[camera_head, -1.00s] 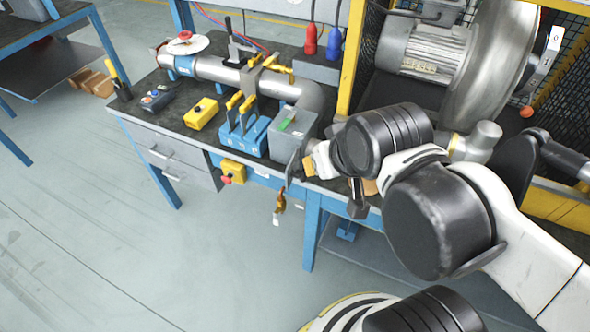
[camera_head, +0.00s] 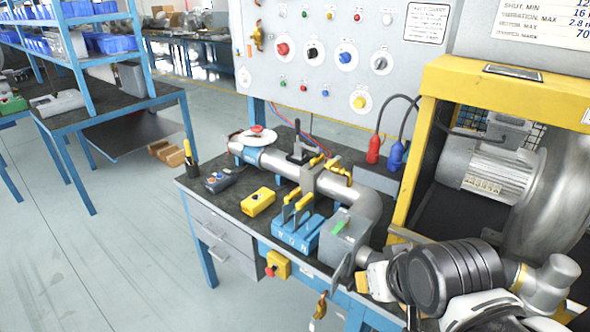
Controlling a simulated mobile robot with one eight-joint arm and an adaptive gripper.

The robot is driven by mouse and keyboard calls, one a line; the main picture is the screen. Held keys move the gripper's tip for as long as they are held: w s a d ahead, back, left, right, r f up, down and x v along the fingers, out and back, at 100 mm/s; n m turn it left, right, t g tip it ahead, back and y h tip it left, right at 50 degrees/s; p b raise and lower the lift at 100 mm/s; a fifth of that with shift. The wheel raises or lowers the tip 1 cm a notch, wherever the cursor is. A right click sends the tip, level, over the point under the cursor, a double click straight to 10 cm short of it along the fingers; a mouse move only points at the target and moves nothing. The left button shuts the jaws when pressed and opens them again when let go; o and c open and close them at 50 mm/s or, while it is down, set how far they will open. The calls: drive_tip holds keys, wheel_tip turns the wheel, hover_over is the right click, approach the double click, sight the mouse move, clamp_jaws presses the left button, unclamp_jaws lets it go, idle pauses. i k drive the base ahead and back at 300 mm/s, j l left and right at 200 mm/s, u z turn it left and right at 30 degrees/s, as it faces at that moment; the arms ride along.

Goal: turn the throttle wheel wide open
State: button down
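The likely throttle wheel is a small red hub on a round white disc (camera_head: 252,136). It sits on top of the left end of the grey pipe (camera_head: 282,163), above a blue band, at the back left of the bench. My arm is at the lower right, well away from the wheel. A pale end part of it, likely my gripper (camera_head: 376,282), shows at the bench's front edge beside the grey box. Nothing touches the wheel.
Yellow-handled levers stand on a blue block (camera_head: 297,235), with a grey box (camera_head: 345,236) to its right. A yellow box (camera_head: 258,201) and a dark control box (camera_head: 222,180) lie in front of the pipe. A yellow-framed blower (camera_head: 485,170) stands right. A control panel (camera_head: 340,60) rises behind.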

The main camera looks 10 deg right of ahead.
sight(257, 129)
drive_tip(key=i+u, duration=0.25)
drive_tip(key=u, duration=0.15)
drive_tip(key=i+u, duration=0.3)
drive_tip(key=u, duration=0.15)
drive_tip(key=i+l+u, duration=0.2)
drive_tip(key=u, duration=0.2)
